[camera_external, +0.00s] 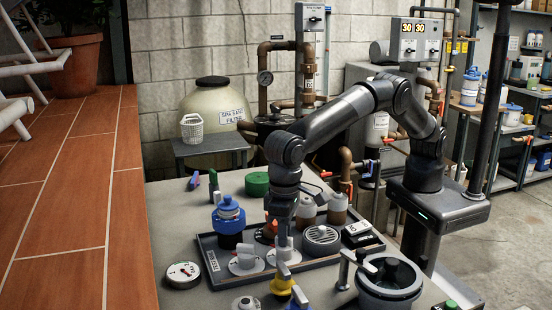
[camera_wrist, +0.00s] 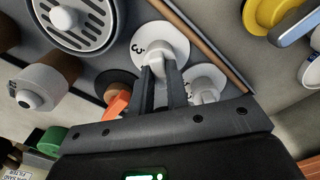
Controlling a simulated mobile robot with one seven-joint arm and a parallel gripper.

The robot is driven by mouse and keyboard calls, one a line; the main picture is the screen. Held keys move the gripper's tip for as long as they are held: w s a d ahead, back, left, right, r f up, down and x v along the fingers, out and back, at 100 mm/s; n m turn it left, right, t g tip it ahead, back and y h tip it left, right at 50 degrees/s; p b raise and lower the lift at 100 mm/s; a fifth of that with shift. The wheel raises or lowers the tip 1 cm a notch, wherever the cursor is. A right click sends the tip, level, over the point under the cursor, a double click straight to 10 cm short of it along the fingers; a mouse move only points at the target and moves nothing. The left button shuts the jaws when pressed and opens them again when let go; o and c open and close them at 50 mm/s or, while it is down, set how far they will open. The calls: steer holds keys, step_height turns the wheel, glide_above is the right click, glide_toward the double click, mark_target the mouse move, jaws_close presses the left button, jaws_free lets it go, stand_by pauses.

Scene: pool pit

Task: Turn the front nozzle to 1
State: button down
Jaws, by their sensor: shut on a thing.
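In the external view, my gripper (camera_external: 283,240) reaches down over the dark tray to a white nozzle on a white round disc (camera_external: 286,258). In the wrist view, my gripper (camera_wrist: 161,70) is shut on this white nozzle (camera_wrist: 154,40), one finger on each side. A black 3 shows on its disc (camera_wrist: 178,42); other marks are hidden or unclear. A second white nozzle (camera_external: 245,252) stands to its left on its own disc, and one partly hidden by my finger shows in the wrist view (camera_wrist: 205,88).
A yellow-based valve (camera_external: 282,288) stands in front of the held nozzle. A blue-topped jar (camera_external: 228,215) is at left, a dark-lidded grey pot (camera_external: 390,285) at right.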

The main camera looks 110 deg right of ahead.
steer(key=shift+n, duration=0.5)
steer(key=c, duration=1.4)
jaws_free()
step_height(320, 180, up, 11)
steer(key=shift+f, duration=0.15)
